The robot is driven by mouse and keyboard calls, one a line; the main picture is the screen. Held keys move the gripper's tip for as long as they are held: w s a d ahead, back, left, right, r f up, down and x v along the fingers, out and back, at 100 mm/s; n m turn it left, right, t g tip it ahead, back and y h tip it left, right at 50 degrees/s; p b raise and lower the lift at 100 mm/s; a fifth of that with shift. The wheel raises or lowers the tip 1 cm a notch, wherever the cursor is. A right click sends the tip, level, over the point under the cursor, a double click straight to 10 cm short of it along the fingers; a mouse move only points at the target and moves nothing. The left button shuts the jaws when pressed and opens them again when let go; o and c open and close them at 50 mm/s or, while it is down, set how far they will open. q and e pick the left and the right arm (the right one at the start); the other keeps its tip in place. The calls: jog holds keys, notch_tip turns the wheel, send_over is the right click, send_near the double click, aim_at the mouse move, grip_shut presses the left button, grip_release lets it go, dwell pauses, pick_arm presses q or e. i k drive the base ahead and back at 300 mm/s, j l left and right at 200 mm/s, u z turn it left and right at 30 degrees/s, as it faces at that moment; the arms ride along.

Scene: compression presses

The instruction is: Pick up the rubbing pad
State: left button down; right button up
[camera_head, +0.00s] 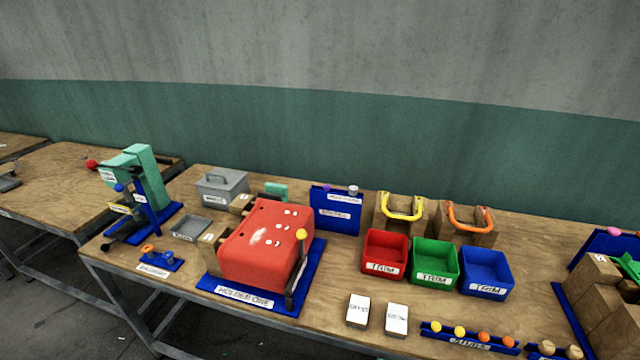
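No object is clearly readable as the rubbing pad. A small green block (276,190) stands behind the red press and is partly hidden by it. A grey lidded box with a handle (222,186) and a shallow grey tray (191,228) are at the left of the wooden bench (336,278). I cannot tell whether any of these is the pad. Neither of my grippers is in view.
A red press (262,245) on a blue base and a green press (148,180) stand on the bench. Red (384,270), green (435,276) and blue (486,286) bins sit right of centre. Two white-topped blocks (358,309) (396,318) are in front.

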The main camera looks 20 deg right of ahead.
aim_at(395, 327)
jog(key=z, duration=1.2)
